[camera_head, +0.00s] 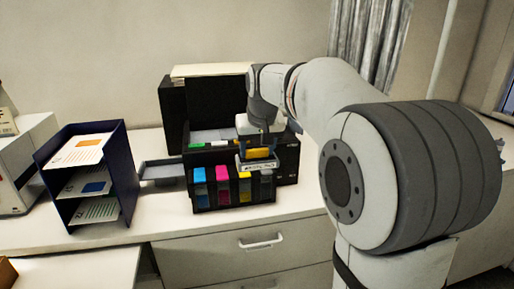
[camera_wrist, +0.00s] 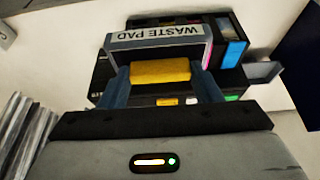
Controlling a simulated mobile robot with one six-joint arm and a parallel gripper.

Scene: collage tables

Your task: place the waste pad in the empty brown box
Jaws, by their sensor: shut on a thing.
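The waste pad (camera_wrist: 158,36) is a grey block with a white "WASTE PAD" label and a yellow grip. My gripper (camera_wrist: 160,72) is shut on the yellow grip, one finger on each side. In the head view the waste pad (camera_head: 259,166) is at the front right of the black printer (camera_head: 288,160), just above the colour cartridges. I cannot tell whether it is fully clear of the printer. My gripper (camera_head: 258,148) points down there. A brown edge (camera_head: 7,272) shows at the lower left; whether it is the box, and its inside, cannot be seen.
A dark blue paper rack (camera_head: 127,170) with sheets stands left of the printer. A grey tray (camera_head: 162,170) juts out between them. A white machine (camera_head: 22,165) stands at far left. The white counter (camera_head: 180,222) is clear in front, above a drawer handle (camera_head: 262,241).

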